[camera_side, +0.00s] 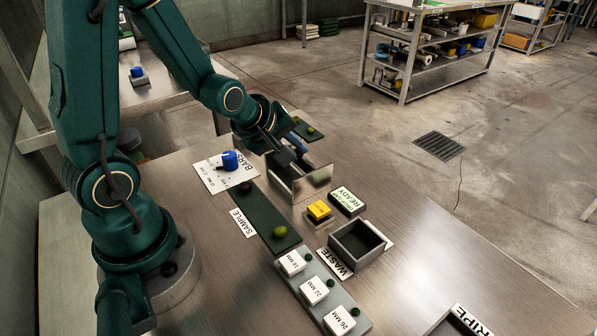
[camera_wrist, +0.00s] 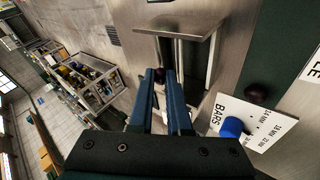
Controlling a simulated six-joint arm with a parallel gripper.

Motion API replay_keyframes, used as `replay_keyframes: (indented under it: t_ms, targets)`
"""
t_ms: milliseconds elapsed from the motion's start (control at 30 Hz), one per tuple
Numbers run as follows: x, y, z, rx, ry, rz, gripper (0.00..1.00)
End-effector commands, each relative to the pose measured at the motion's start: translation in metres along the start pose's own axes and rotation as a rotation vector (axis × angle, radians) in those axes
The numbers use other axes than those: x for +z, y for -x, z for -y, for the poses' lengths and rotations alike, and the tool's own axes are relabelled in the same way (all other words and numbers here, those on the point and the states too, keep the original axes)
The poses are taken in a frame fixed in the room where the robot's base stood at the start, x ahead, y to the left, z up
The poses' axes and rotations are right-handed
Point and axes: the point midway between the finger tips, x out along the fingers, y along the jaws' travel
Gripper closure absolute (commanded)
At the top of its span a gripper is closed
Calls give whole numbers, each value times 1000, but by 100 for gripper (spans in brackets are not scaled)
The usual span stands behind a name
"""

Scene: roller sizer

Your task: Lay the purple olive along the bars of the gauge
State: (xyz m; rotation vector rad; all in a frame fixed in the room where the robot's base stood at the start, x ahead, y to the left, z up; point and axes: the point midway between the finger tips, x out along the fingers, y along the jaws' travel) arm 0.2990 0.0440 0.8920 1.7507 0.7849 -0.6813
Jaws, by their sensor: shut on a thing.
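My gripper (camera_wrist: 163,74) is shut on a dark purple olive (camera_wrist: 158,72), which shows between the blue fingertips in the wrist view. The gauge (camera_wrist: 192,32) lies just beyond and beneath the fingertips, with its metal bars running away from me to an upright plate. I cannot tell whether the olive touches the bars. In the side view my gripper (camera_side: 296,151) is over the back of the gauge (camera_side: 314,183), and the held olive is hidden there.
A green sample strip (camera_side: 263,212) holds a dark olive (camera_side: 245,187) and a green olive (camera_side: 280,231). A blue knob (camera_side: 230,160) stands on the BARS card (camera_side: 212,178). A yellow block (camera_side: 319,210), READY box (camera_side: 347,200) and waste bin (camera_side: 357,244) stand nearby.

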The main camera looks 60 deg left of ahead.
Motion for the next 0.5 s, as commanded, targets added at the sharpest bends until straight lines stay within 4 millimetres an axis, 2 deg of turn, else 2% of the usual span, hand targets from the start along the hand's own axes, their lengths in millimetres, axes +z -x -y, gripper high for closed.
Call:
replay_keyframes:
  t_ms: [200, 233, 300, 500]
  targets:
    - [0, 0, 0, 0, 0, 0, 100]
    - [0, 0, 0, 0, 0, 0, 73]
    - [0, 0, 0, 0, 0, 0, 49]
    - [0, 0, 2, -6, 1, 2, 49]
